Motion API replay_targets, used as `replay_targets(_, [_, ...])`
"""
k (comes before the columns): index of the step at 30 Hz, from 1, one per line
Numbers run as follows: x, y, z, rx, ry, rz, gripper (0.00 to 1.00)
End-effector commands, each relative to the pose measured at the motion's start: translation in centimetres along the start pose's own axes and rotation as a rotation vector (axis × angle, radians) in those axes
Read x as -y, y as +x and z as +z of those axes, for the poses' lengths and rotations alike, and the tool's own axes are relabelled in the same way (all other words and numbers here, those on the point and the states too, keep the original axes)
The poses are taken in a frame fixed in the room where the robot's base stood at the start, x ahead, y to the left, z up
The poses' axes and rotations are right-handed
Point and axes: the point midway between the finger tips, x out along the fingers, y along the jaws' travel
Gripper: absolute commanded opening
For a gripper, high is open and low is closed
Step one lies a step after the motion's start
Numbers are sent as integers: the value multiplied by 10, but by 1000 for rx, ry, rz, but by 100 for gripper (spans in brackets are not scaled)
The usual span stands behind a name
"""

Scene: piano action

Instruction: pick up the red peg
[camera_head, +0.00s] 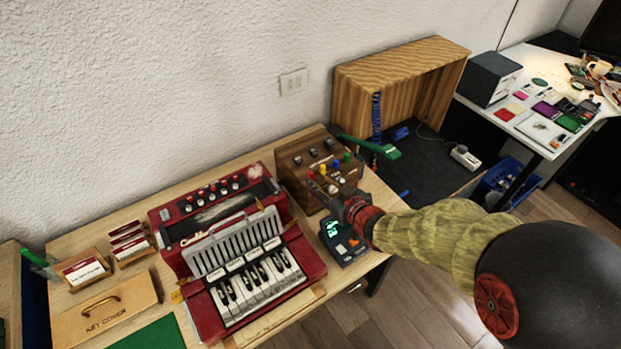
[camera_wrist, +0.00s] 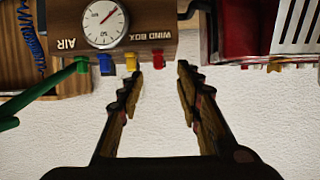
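The red peg (camera_wrist: 158,60) sticks out of the wooden wind box (camera_wrist: 155,42) in the wrist view, in a row with a yellow peg (camera_wrist: 131,61), a blue peg (camera_wrist: 105,64) and a green peg (camera_wrist: 80,64). My gripper (camera_wrist: 157,78) is open, with its two fingertips apart. In the wrist view the red peg appears between the fingertips; I cannot tell how far it is from them. In the head view my gripper (camera_head: 328,187) is at the front of the wind box (camera_head: 292,157) and hides part of it.
A red accordion-like keyboard instrument (camera_head: 245,255) stands left of the wind box. A black device with a lit display (camera_head: 345,243) sits below my gripper on the table. A green hose (camera_head: 385,151) shows right of the box; a wooden case (camera_head: 80,318) lies at the left.

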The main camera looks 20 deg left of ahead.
Motion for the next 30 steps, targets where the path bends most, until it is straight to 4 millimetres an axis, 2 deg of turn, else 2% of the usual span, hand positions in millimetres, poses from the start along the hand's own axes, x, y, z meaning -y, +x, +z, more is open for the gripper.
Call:
replay_targets(9, [-1, 42, 3, 2, 0, 0, 35])
replay_targets(12, [-1, 50, 2, 2, -1, 2, 35])
replay_targets(21, [-1, 53, 0, 1, 0, 3, 34])
replay_targets(30, [-2, 53, 0, 1, 0, 3, 17])
